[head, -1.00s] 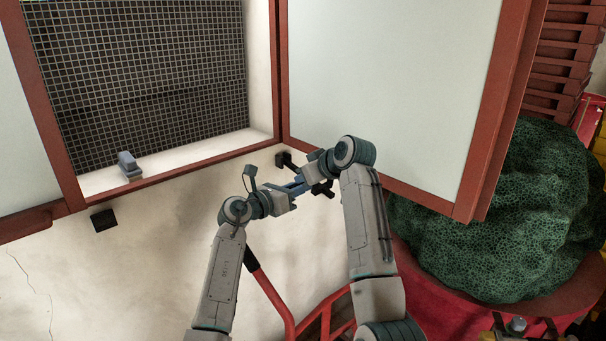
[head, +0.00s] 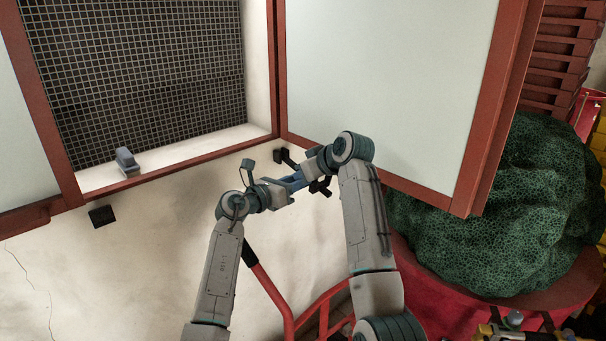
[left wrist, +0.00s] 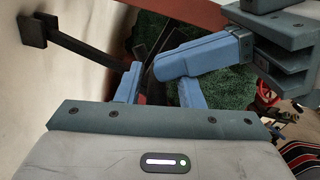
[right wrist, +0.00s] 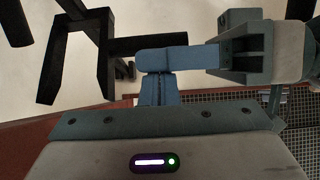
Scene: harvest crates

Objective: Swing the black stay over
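The black stay shows in the left wrist view as a bar (left wrist: 88,48) running from a square wall mount (left wrist: 33,32) towards my left gripper's fingers. In the head view its black parts (head: 281,156) show below the window's lower right corner, near the shutter hinge side. My left gripper (left wrist: 160,88) is open, its two blue fingers apart beside the stay; whether the bar lies between them is hidden. My right gripper (right wrist: 159,80) has its blue fingers together, crossing close to the left gripper's fingers. Its tips are partly covered, and I see nothing clearly held.
A white shutter with a red frame (head: 481,118) stands open above the grippers. A meshed window (head: 140,80) is at left, with a grey catch (head: 126,160) on its sill. A green netted heap (head: 500,215) is at right. Red rails (head: 285,310) stand below my arms.

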